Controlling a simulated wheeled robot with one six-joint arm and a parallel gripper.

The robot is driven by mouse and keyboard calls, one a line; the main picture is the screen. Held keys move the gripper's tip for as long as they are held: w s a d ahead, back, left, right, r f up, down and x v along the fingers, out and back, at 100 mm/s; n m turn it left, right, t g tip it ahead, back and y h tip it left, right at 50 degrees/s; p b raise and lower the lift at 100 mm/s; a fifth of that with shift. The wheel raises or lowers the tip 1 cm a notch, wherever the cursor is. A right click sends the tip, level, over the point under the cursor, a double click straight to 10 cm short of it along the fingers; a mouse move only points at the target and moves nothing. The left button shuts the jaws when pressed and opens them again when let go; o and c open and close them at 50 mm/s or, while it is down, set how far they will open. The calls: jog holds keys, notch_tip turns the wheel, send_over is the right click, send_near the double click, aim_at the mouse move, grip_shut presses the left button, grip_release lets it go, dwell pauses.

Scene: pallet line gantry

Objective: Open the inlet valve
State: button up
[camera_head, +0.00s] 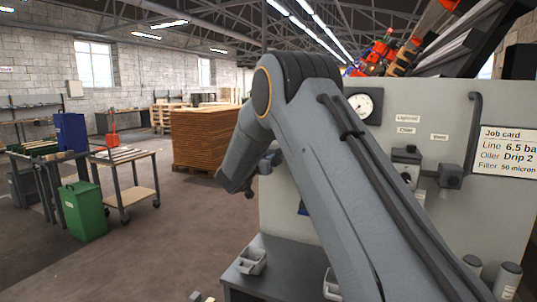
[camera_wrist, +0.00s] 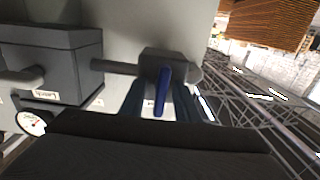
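A blue lever handle (camera_wrist: 162,92) sits on a dark grey valve block (camera_wrist: 165,58) on a pipe in the wrist view. I take it for the inlet valve; no readable label on it confirms this. My gripper (camera_wrist: 165,106) is close to the lever, with dark bluish fingers apart on either side of it. I cannot tell whether they touch the lever. In the head view my arm covers most of this side of the panel, and my fingertips are hidden.
The pale panel (camera_head: 420,115) carries a round gauge (camera_head: 361,105), a regulator (camera_head: 406,160) and a job card (camera_head: 507,150). A larger grey box (camera_wrist: 50,60) stands beside the valve in the wrist view. Floor (camera_head: 150,250) at left is open.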

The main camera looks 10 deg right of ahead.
jog(key=shift+w+d, duration=0.25)
jog(key=shift+w, duration=0.15)
jog(key=shift+c, duration=0.2)
grip_shut()
jog(key=shift+f+m+b, duration=0.1)
jog(key=shift+m+b, duration=0.2)
jog(key=shift+b, duration=0.05)
jog(key=m+b, duration=0.5)
jog(key=b, duration=0.1)
jog(key=m+b, duration=0.6)
jog(key=b, duration=0.1)
jog(key=m+b, duration=0.6)
jog(key=shift+s+d+f+b, duration=0.2)
jog(key=shift+d+f+b, duration=0.1)
jog(key=shift+f, duration=0.05)
jog(key=shift+m, duration=0.3)
